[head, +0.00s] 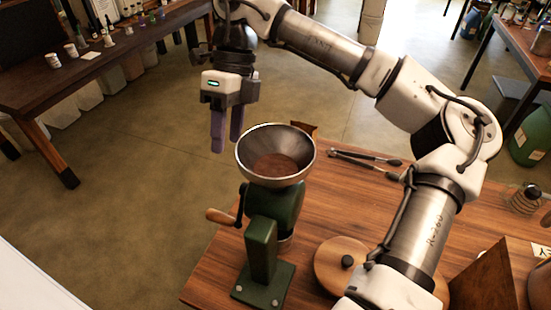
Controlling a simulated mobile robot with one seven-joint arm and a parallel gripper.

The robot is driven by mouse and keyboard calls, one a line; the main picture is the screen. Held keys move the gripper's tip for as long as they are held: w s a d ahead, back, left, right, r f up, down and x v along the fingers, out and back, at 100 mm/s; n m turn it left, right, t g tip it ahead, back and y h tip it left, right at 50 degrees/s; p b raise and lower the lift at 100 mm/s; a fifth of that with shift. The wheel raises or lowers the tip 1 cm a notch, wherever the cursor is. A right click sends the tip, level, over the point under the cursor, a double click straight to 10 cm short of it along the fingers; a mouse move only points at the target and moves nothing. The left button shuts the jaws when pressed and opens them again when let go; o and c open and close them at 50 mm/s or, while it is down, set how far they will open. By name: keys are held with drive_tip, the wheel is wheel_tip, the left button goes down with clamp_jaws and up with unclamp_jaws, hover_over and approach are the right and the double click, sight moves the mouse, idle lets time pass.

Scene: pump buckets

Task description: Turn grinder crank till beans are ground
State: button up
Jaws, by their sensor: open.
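A green grinder (264,240) stands upright near the left end of the wooden table. Its metal hopper (246,160) holds a brown layer, probably beans or grounds; the grain is too small to tell. The crank's wooden handle (221,216) sticks out to the left of the grinder body, below the hopper. My gripper (227,145) hangs above and behind the hopper's left side, fingers pointing down. It is open and empty, apart from the crank handle.
A round wooden lid (343,264) with a dark knob lies right of the grinder, partly behind my arm. Tongs (366,158) lie at the table's back. A wooden box (485,284) and a coiled metal item (525,199) stand at the right. Open floor lies left of the table.

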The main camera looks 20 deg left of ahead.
drive_tip(key=p+v, duration=0.3)
drive_tip(key=v, duration=0.2)
drive_tip(key=shift+r+p, duration=0.2)
drive_tip(key=shift+p, duration=0.1)
idle(0.4)
